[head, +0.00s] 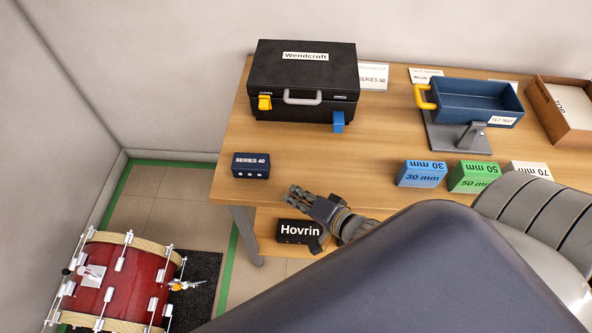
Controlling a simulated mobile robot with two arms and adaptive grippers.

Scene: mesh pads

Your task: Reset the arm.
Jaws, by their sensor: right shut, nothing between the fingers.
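My right gripper (301,198) shows in the head view, in front of the table's front edge. Its fingers are shut with nothing between them, and they point to the upper left. My right arm runs from it toward the lower right, where a large grey part of my own body covers much of the picture. The gripper is apart from the small dark SERIES 40 box (251,166) on the table to its left. My left gripper is not in view.
A black Wendcroft case (330,75), a blue tray (465,97) on a stand, and blue (422,174) and green (474,177) blocks stand on the wooden table (330,155). A black Hovrin box (297,231) sits below. A red drum (120,282) stands lower left.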

